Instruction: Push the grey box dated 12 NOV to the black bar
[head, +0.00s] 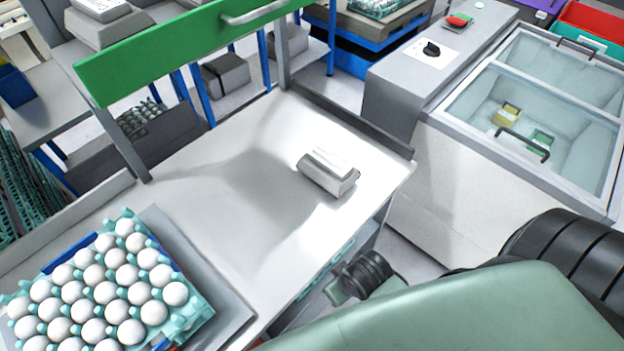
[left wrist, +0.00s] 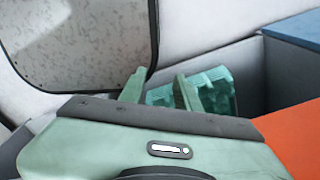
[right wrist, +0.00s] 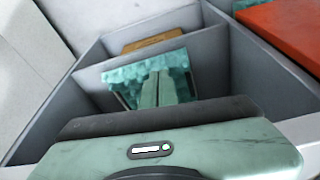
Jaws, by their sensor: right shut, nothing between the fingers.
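A light grey box (head: 328,173) with a white top lies on the white table in the head view, near its right end. Its date is too small to read. A dark bar (head: 352,119) runs along the table's far right edge, with a strip of bare table between it and the box. My left gripper (left wrist: 157,88) is open and empty in the left wrist view, its fingers apart. My right gripper (right wrist: 158,88) is shut and empty in the right wrist view, over a grey divided bin. Neither wrist view shows the box, and neither gripper touches it.
A tray of white eggs (head: 188,327) sits at the table's near left. A green rail (head: 170,50) stands over the back edge. A grey chest with glass lids (head: 550,100) is at right. The table around the box is clear. Teal cartons (right wrist: 120,85) lie in the bin.

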